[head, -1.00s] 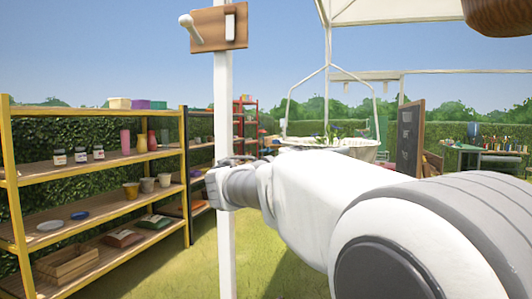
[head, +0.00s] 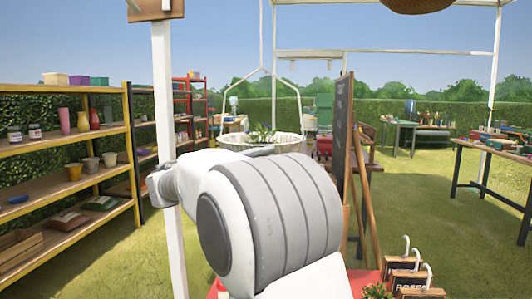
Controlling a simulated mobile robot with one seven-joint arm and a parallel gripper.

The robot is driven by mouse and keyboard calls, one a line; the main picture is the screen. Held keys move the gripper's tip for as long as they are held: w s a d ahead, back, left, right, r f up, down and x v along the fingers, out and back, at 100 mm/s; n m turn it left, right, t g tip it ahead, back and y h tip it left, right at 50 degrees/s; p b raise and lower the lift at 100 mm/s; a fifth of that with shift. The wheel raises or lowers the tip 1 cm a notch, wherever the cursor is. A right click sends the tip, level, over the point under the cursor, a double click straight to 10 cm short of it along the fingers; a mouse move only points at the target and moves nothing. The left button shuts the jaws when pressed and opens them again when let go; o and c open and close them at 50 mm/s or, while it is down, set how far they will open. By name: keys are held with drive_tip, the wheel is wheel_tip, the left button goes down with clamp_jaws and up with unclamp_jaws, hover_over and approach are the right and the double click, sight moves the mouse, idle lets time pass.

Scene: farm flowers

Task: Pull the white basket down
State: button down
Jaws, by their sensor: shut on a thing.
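The white basket (head: 228,139) hangs from white straps that meet at a peak above it, beyond my arm near the middle of the head view. It is round and upright, with green plants in it. Its lower part is hidden behind my arm. A small dark part of my gripper (head: 259,151) shows at the basket's near rim, shut on it. The fingertips and the exact grip are hidden behind my thick white and grey arm.
A white post (head: 165,90) stands left of the basket. A shelf rack (head: 65,146) is at the left. A chalkboard (head: 342,128) stands close on the right, with signs (head: 417,279) below. A table (head: 497,148) is at far right. Grass between is open.

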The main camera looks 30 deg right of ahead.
drive_tip(key=shift+f, duration=0.5)
drive_tip(key=c, duration=0.8)
unclamp_jaws()
drive_tip(key=shift+a, duration=0.1)
drive_tip(key=shift+c, duration=0.2)
drive_tip(key=p+v, duration=0.3)
drive_tip(key=v, duration=1.4)
drive_tip(key=shift+a, duration=0.25)
drive_tip(key=shift+w+f, duration=0.1)
